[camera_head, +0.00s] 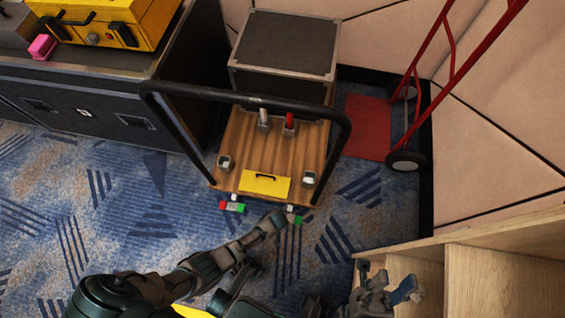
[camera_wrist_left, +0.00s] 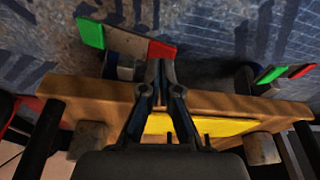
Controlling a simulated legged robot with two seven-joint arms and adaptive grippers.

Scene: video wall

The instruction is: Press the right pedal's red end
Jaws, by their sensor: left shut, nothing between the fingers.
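The right pedal lies at the cart's front edge. In the left wrist view its red end (camera_wrist_left: 163,50) is right at my fingertips and its green end (camera_wrist_left: 90,33) is to the left. In the head view its green end (camera_head: 298,219) shows beside my left gripper (camera_head: 277,218), which partly hides the pedal. My left gripper, also in the left wrist view (camera_wrist_left: 158,66), is shut and empty, overlapping the red end's lower edge; I cannot tell whether they touch. The left pedal (camera_head: 232,207) is red and green. My right gripper (camera_head: 388,292) is open and empty at lower right.
The wooden cart (camera_head: 240,140) has a black handle (camera_head: 250,100), levers and a yellow plate (camera_head: 264,185). A light wooden shelf (camera_head: 500,275) stands close to my right gripper. A red hand truck (camera_head: 368,130) is behind. Blue carpet (camera_head: 150,215) is clear at left.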

